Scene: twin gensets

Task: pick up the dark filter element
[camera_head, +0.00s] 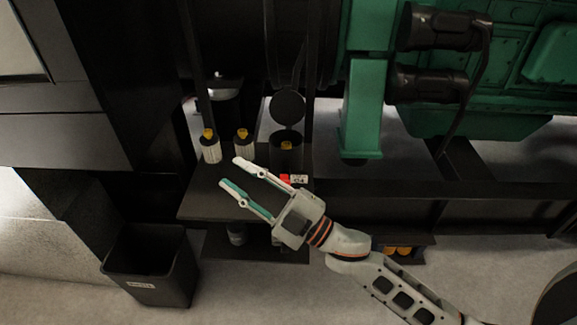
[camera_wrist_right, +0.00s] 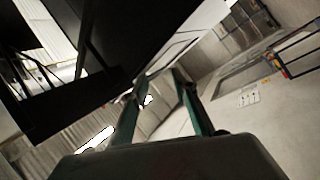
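The dark filter element (camera_head: 286,158), a dark cylinder with a yellow top, stands upright on the dark shelf (camera_head: 205,205) in the head view. Two pale filter elements with yellow tops stand to its left, one at the far left (camera_head: 211,152) and one in the middle (camera_head: 242,148). My right gripper (camera_head: 231,172) is open and empty. Its fingers point up and left, in front of the filters in the picture, and its body is below the dark one. In the right wrist view the open fingers (camera_wrist_right: 158,78) show with nothing between them; no filter is recognisable there. My left gripper is not in view.
A small red and white item (camera_head: 293,180) lies on the shelf beside the gripper. A round dark disc (camera_head: 288,107) is behind the dark filter. A black bin (camera_head: 150,265) stands on the floor at lower left. The green genset (camera_head: 365,100) and its dark frame are to the right.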

